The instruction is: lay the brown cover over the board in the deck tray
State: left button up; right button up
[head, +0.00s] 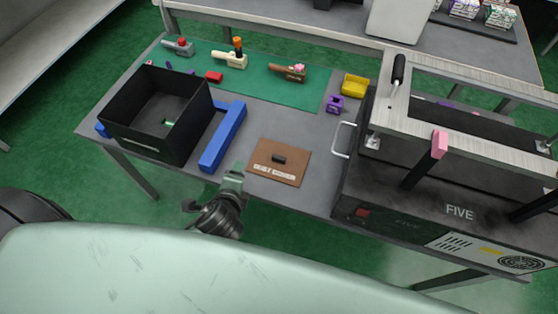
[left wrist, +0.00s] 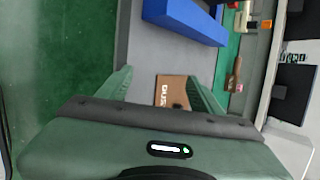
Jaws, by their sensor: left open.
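The brown cover (head: 290,174) is a flat rectangle with a small black knob (head: 279,158) and white lettering. It lies flat on the grey table near its front edge. My left gripper (head: 236,170) is open and empty, just left of the cover in the head view. In the left wrist view, part of the cover (left wrist: 170,88) shows beyond and between the two spread green fingers (left wrist: 160,90), apart from them. No board can be made out. I cannot tell which thing is the deck tray. My right gripper is not in view.
A black open bin (head: 140,136) with a small green and white item stands left. A blue bar (head: 222,140) lies between bin and cover. A black machine marked FIVE (head: 440,208) with a lever (head: 397,75) stands right. Small parts lie on a green mat (head: 255,85) behind.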

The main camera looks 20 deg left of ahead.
aim_at(279, 157)
pick_arm(q)
jog(key=w+m, duration=0.1)
jog(key=m, duration=0.1)
jog(key=w+d+m+t, duration=0.1)
jog(key=m, duration=0.1)
jog(key=d+m+t, duration=0.1)
jog(key=m, duration=0.2)
jog(key=shift+w+h, duration=0.3)
jog(key=shift+w, duration=0.1)
jog(key=d+m+h, duration=0.1)
jog(key=d+m, duration=0.1)
jog(key=m, duration=0.1)
jog(key=w+d+f+m+t+h, duration=0.1)
jog(key=d+m, duration=0.1)
jog(key=m, duration=0.2)
jog(key=d+m+t+h, duration=0.1)
jog(key=d+m, duration=0.1)
jog(key=m, duration=0.2)
jog(key=shift+w+f, duration=0.35)
jog(key=shift+w+f+m+t, duration=0.15)
jog(key=shift+w+m+t, duration=0.15)
jog(key=shift+m, duration=0.2)
jog(key=x, duration=0.7)
jog(key=shift+d+r, duration=0.1)
jog(key=shift+r, duration=0.1)
grip_shut()
jog(key=shift+r, duration=0.1)
